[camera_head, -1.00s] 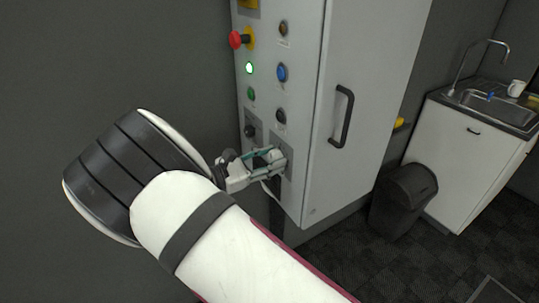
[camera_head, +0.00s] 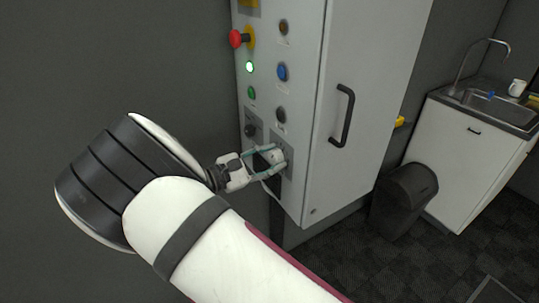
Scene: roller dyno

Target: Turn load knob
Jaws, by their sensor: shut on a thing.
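My gripper (camera_head: 266,161) is at the lower part of the grey control cabinet (camera_head: 310,120), at its lower right knob plate. Its fingers are closed around a pale knob (camera_head: 277,155) there, which is partly hidden by the fingers. A dark knob (camera_head: 250,130) sits on another plate, up and to the left of my gripper. I cannot tell from the picture which of the two is labelled as the load knob.
Above are a red mushroom button (camera_head: 236,38), a lit green lamp (camera_head: 249,67) and a blue button (camera_head: 282,72). A dark bin (camera_head: 404,200) and a sink unit (camera_head: 475,140) stand at the right.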

